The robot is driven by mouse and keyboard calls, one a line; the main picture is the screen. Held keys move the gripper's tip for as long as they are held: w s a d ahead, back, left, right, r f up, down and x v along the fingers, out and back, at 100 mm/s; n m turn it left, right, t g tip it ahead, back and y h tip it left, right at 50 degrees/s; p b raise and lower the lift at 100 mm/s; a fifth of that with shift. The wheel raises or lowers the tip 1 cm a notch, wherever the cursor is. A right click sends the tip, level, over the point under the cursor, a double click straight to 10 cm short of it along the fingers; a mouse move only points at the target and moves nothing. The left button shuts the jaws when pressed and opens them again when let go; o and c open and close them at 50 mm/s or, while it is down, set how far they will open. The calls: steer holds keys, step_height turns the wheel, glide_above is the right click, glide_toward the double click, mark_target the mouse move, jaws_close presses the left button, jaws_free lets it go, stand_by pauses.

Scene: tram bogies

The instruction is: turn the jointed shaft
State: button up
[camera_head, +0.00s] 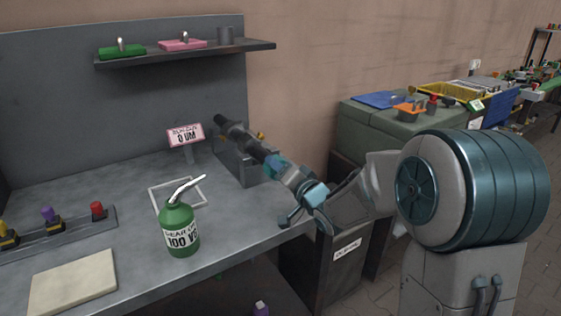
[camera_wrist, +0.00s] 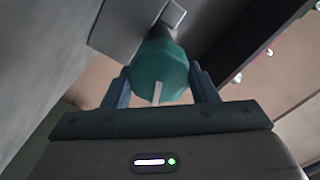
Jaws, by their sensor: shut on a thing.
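The jointed shaft (camera_head: 243,137) is dark and juts from a grey block-like stand (camera_head: 232,163) at the bench's right end. Its near end is a teal faceted knob with a white mark, seen in the wrist view (camera_wrist: 158,72). My gripper (camera_wrist: 159,88) has one finger on each side of this knob and is shut on it. In the head view, my gripper (camera_head: 279,166) meets the shaft's near end from the right. A pink-and-white sign (camera_head: 185,135) reading "0 UM" stands left of the stand. The shaft's inner joint is partly hidden.
A green oil can (camera_head: 180,230) stands near the bench's front edge, with a white square outline (camera_head: 158,198) behind it. A rack (camera_head: 60,236) with coloured knobs and a beige pad (camera_head: 73,282) lie left. A shelf (camera_head: 185,54) hangs above. A grey bin (camera_head: 340,262) stands below my arm.

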steer(key=m+p, duration=0.4)
steer(key=m, duration=0.1)
steer(key=shift+d+r+m, duration=0.1)
steer(key=shift+m, duration=0.2)
steer(key=m+p, duration=0.5)
steer(key=m, duration=0.1)
steer(key=m+p, duration=0.2)
steer(key=m, duration=0.1)
steer(key=m+p, duration=0.2)
steer(key=shift+f+m, duration=0.2)
steer(key=shift+m, duration=0.2)
steer(key=m+p, duration=0.2)
steer(key=m, duration=0.3)
steer(key=shift+f, duration=0.15)
steer(key=o, duration=1)
steer(key=shift+s, duration=0.1)
